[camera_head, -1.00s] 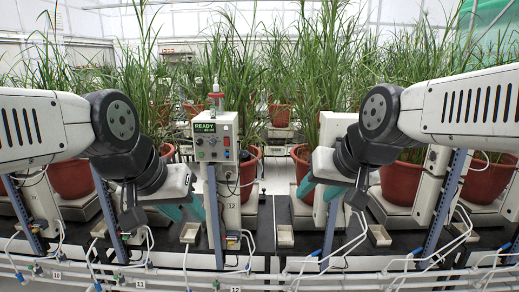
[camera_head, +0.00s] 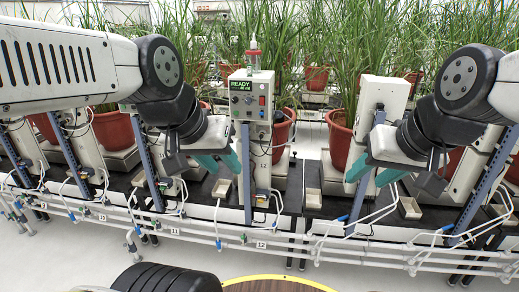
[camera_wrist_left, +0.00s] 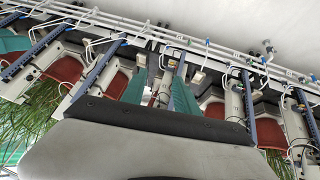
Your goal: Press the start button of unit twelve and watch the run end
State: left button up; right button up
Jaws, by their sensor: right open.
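The control box of unit twelve (camera_head: 236,112) is pale grey and stands upright on a post near the middle of the head view. Its green-lit display (camera_head: 251,87) reads READY. A red button (camera_head: 262,101) sits on the right of its face; smaller controls there are too small to tell. A number 12 plate (camera_head: 261,245) hangs on the rail below. My left gripper (camera_head: 229,162), with teal fingers, is left of and below the box, apart from its face. In the left wrist view its fingers are spread and empty (camera_wrist_left: 159,78). My right gripper (camera_head: 368,177) is open and empty, right of the box.
Potted grasses in red pots (camera_head: 340,140) stand in rows behind. Blue-grey posts (camera_head: 358,205) and white pipes (camera_head: 330,243) run along the front of the black bench. A small tray (camera_head: 222,188) sits below my left gripper. A clear bottle (camera_head: 253,56) tops the box.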

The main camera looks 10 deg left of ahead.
pick_arm(q)
grip_shut()
dwell(1.9)
